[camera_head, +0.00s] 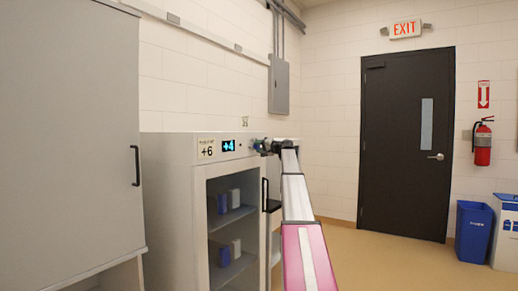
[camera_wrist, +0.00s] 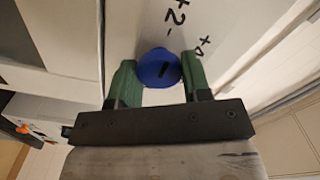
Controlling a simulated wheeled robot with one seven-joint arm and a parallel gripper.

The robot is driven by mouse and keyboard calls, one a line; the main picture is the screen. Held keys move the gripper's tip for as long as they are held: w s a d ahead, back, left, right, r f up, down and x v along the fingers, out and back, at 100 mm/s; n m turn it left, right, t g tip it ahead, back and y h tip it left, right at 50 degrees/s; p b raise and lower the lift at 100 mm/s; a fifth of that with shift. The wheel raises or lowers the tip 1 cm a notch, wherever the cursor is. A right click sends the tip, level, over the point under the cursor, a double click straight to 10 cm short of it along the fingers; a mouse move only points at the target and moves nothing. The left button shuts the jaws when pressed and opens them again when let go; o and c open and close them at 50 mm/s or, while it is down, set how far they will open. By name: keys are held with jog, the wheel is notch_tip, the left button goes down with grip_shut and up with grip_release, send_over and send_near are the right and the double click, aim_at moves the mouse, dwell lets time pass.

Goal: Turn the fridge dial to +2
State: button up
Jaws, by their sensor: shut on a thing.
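My gripper (camera_wrist: 158,76) is shut on the dial, with one green finger on each side. In the head view my gripper (camera_head: 262,147) is at the top right of the fridge front and hides the dial.
A black door handle (camera_head: 265,195) is on the fridge door just below my gripper. A grey cabinet (camera_head: 70,140) stands at the left. A label (camera_head: 206,149) beside the display reads +6. The floor (camera_head: 380,260) to the right is clear up to the blue bin (camera_head: 474,232).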

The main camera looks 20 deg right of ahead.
jog(key=shift+f, duration=0.1)
dwell(0.3)
jog(key=o, duration=0.9)
jog(key=shift+s, duration=0.1)
jog(key=v, duration=1)
jog(key=shift+s+d, duration=0.25)
